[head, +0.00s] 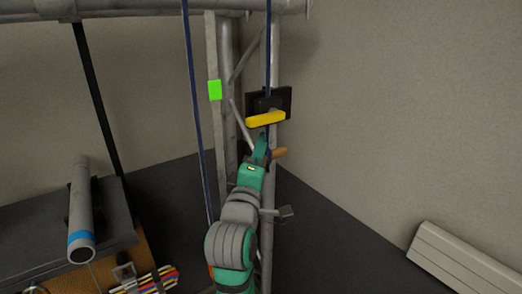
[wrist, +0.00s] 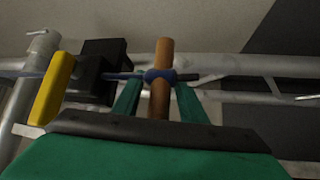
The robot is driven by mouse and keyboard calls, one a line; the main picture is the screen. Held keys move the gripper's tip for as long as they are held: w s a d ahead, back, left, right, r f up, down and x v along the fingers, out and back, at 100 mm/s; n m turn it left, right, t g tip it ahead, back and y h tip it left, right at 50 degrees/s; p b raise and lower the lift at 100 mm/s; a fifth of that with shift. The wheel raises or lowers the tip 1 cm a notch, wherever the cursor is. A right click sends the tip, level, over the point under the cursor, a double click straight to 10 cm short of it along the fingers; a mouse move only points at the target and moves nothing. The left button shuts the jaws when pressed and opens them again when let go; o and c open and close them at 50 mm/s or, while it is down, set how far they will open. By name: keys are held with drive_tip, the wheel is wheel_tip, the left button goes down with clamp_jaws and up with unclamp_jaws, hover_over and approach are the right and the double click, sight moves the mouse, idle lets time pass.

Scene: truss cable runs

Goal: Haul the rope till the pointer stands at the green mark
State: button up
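The bright green mark (head: 215,90) is on the flat upright of the truss. I cannot make out a pointer. One run of the blue rope (head: 194,100) hangs left of the mark; another (head: 268,50) comes down to a black block (head: 284,101) with a yellow lever (head: 265,119). Below the block, my gripper (head: 268,152) is at a wooden handle (head: 281,153). In the wrist view, the rope is wrapped around the handle (wrist: 161,55), and my green fingers (wrist: 160,92) stand either side, closed in on it at the wrap.
The steel truss (head: 272,200) stands right behind my arm. A white ribbed unit (head: 460,260) lies along the right wall. The dark floor between is clear.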

drive_tip(key=shift+w+r, duration=0.1)
drive_tip(key=shift+w, duration=0.2)
